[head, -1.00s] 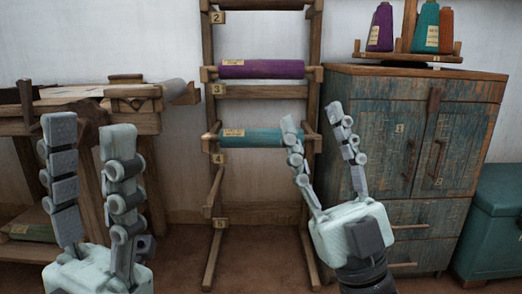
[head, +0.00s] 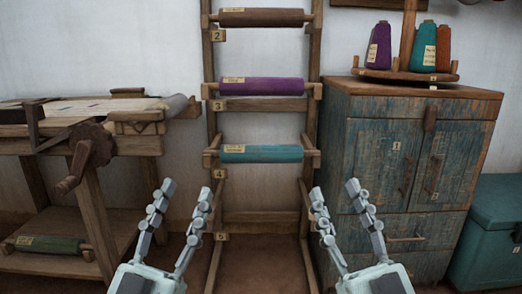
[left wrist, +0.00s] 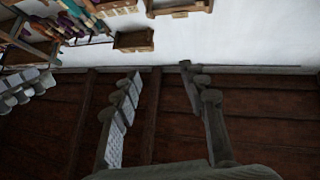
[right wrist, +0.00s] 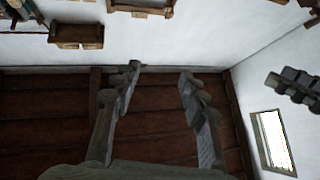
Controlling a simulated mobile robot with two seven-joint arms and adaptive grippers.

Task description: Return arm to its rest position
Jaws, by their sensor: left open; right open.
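My left gripper (head: 187,190) is open and empty, low in the head view in front of the rack's left post. My right gripper (head: 334,190) is open and empty, low in front of the rack's right post. In the left wrist view the left fingers (left wrist: 160,75) stand apart with nothing between them. In the right wrist view the right fingers (right wrist: 160,75) are also apart and empty.
A wooden rack (head: 312,120) holds a brown roll (head: 262,17), a purple roll (head: 262,86) and a teal roll (head: 262,153). A wooden table with a crank (head: 85,165) stands left. A blue cabinet (head: 375,150) with thread cones (head: 423,45) above and a teal chest (head: 490,235) stand right.

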